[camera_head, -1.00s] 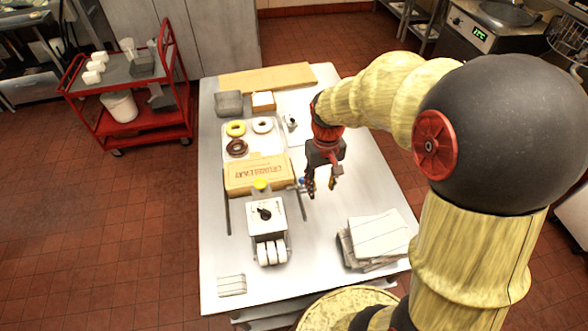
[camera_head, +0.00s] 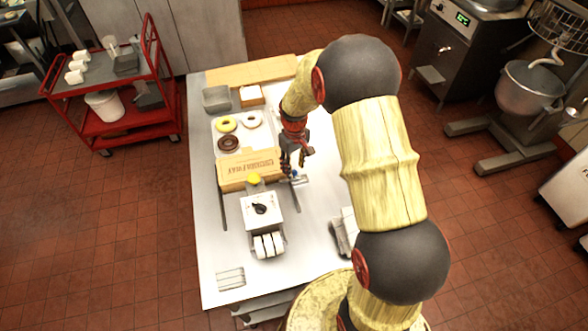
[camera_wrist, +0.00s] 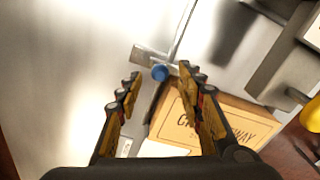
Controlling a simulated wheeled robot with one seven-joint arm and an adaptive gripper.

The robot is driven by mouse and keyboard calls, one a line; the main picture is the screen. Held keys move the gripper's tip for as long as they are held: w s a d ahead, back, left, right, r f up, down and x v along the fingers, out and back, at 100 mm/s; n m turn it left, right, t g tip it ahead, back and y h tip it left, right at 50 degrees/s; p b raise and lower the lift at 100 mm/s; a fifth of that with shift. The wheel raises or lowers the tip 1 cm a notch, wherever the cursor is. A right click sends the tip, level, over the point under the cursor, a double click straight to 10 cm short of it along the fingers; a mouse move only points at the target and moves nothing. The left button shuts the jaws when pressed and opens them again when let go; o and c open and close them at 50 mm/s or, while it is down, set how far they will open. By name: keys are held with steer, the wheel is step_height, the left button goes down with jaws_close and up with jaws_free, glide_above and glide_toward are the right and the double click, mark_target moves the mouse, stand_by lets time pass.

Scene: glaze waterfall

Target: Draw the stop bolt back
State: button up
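The stop bolt shows as a blue round knob (camera_wrist: 160,73) on a grey metal bar in the wrist view. In the head view the small blue knob (camera_head: 294,174) is beside the right end of the cardboard box. My gripper (camera_wrist: 160,80) is open, with one fingertip on each side of the knob. In the head view my gripper (camera_head: 292,165) points down at the knob. I cannot tell whether either finger touches it. The white machine (camera_head: 262,210) with a black dial and white rollers stands in front of the box.
The cardboard box (camera_head: 235,174) lies close by. Doughnuts (camera_head: 228,144) sit on a white tray behind it. Grey stacked sheets (camera_head: 343,235) lie at the right edge, partly hidden by my arm. The table (camera_head: 215,260) has bare room at the front left. A red cart (camera_head: 108,128) stands at left.

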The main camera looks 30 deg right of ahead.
steer(key=shift+f, duration=1.05)
steer(key=shift+c, duration=1.3)
jaws_close()
